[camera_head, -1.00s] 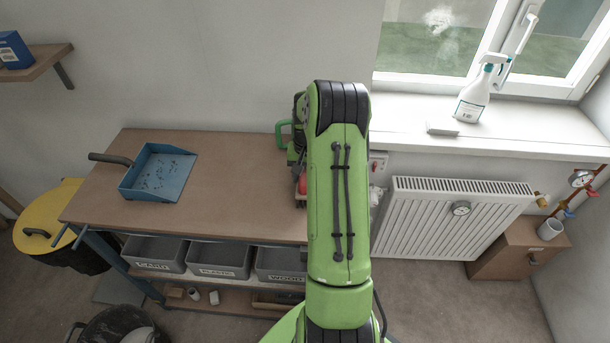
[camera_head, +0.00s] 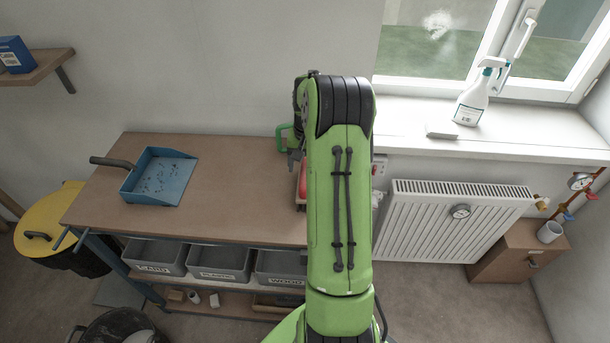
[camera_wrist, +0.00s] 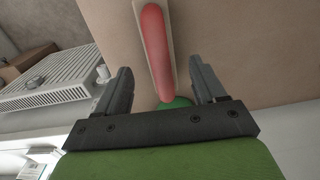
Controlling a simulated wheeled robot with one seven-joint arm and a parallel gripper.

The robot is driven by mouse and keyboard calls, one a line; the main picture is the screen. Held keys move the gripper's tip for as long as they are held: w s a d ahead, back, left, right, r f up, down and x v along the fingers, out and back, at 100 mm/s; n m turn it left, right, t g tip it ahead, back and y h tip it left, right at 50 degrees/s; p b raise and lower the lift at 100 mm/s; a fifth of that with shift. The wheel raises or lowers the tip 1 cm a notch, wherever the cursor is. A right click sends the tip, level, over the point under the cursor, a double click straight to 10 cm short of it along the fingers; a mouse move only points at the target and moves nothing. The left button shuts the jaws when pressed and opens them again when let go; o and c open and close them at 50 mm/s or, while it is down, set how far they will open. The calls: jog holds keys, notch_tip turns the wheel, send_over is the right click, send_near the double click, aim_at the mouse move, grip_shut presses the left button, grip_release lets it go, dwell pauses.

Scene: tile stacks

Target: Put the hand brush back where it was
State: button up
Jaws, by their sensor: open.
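The hand brush, with a red handle on a pale base, lies on the brown bench top; its red part (camera_head: 302,182) shows at the left edge of my arm, which hides the rest. In the wrist view the red handle (camera_wrist: 155,38) runs lengthwise between the fingers of my gripper (camera_wrist: 160,67). The fingers are spread wide, with a gap on each side of the handle. In the head view my gripper (camera_head: 293,160) is mostly hidden behind my arm. A blue dustpan (camera_head: 172,172) holding dark specks lies on the bench's left part.
A green object (camera_head: 283,137) stands at the bench's back edge beside my arm; a green part (camera_wrist: 176,103) also shows between the fingers. The bench top (camera_head: 235,205) is clear between dustpan and arm. A radiator (camera_head: 450,215) and a windowsill with a spray bottle (camera_head: 473,98) are at right.

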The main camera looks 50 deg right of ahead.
notch_tip(320, 180, up, 6)
jog(key=shift+r, duration=0.15)
jog(key=s+a+r+n+t+h, duration=0.1)
jog(key=s+a+r+n, duration=0.2)
jog(key=a+r, duration=0.55)
jog(key=s+a+r+n+t+h, duration=0.1)
jog(key=s+a+r+n, duration=0.3)
jog(key=a, duration=0.8)
jog(key=s+a+n+t+y, duration=0.1)
jog(key=s+a+n+t, duration=0.2)
jog(key=s+a, duration=0.7)
jog(key=shift+s+a+f+y, duration=0.15)
jog(key=shift+s+f+y, duration=0.1)
jog(key=shift+s+y, duration=0.2)
